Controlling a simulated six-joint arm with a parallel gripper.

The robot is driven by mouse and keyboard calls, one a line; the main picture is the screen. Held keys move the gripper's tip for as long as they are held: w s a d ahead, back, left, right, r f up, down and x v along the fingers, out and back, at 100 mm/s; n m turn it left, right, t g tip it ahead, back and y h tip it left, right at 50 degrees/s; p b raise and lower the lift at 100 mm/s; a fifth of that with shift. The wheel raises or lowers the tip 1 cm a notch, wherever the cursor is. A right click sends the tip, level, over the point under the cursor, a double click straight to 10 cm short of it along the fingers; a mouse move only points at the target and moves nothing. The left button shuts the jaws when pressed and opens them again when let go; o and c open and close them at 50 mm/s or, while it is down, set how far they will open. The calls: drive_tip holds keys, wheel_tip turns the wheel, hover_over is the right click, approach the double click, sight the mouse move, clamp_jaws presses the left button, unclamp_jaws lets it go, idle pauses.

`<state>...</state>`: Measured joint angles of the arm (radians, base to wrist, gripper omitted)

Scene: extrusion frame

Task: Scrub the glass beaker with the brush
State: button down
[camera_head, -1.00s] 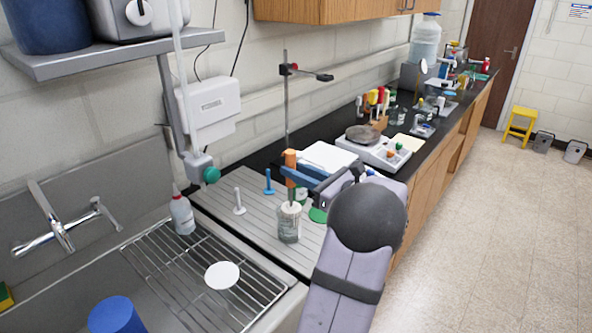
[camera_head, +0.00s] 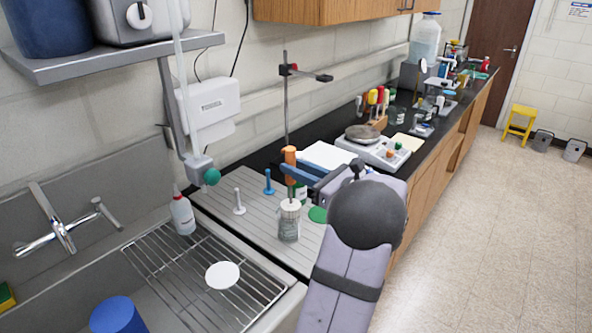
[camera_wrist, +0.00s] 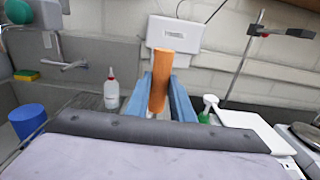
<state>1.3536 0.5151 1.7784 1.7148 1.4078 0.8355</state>
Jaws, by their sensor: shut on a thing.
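My gripper (camera_head: 305,172) is shut on the orange handle of the brush (camera_head: 290,157), which is upright over the drainboard. In the wrist view the blue fingers (camera_wrist: 171,98) lie on both sides of the orange handle (camera_wrist: 160,80). The brush's white bristle head (camera_head: 290,206) is at the mouth of the glass beaker (camera_head: 289,230), its lower part seemingly inside. The beaker stands upright on the ribbed drainboard. The beaker is hidden in the wrist view, so I cannot tell there how deep the bristles reach.
Two small pegs, white (camera_head: 239,203) and blue (camera_head: 268,183), stand left of the beaker. A wash bottle (camera_head: 182,214) stands by the sink rack (camera_head: 190,262). A retort stand (camera_head: 286,100) rises behind, and a balance (camera_head: 375,148) sits to the right.

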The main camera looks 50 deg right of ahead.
drive_tip(key=shift+w+d, duration=0.1)
drive_tip(key=shift+d, duration=0.1)
drive_tip(key=shift+w+d, duration=0.15)
drive_tip(key=shift+d, duration=0.1)
drive_tip(key=shift+f+b, duration=1.5)
drive_tip(key=shift+f, duration=0.55)
wheel_tip(320, 180, up, 4)
drive_tip(key=p, duration=0.3)
drive_tip(key=shift+r, duration=0.1)
drive_tip(key=shift+w, duration=0.1)
drive_tip(key=shift+w, duration=0.4)
drive_tip(key=shift+f, duration=0.2)
